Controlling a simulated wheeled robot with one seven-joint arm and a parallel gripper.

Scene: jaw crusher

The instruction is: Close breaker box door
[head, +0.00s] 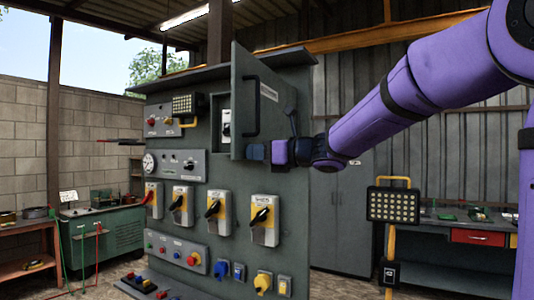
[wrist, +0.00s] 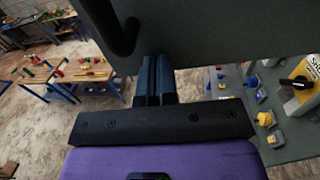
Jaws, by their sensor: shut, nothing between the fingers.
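The breaker box door (head: 270,100) is a grey panel standing open, swung out from the big grey control panel (head: 205,95). A long black handle (head: 251,106) is on its face. Left of the door, part of the box opening shows a white and black switch (head: 226,122). My gripper (head: 249,152) is shut and empty at the door's lower edge. In the wrist view the fingers (wrist: 154,62) point at the door (wrist: 220,30), with the handle (wrist: 118,30) to their left. I cannot tell whether they touch it.
Rotary switches (head: 265,215) and sockets (head: 263,283) stick out of the panel below the door. A yellow-framed work lamp (head: 393,205) stands at the right, before a workbench (head: 460,232). Grey cabinets (head: 340,215) stand behind. The wrist view shows wooden tables (wrist: 75,72) and open floor.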

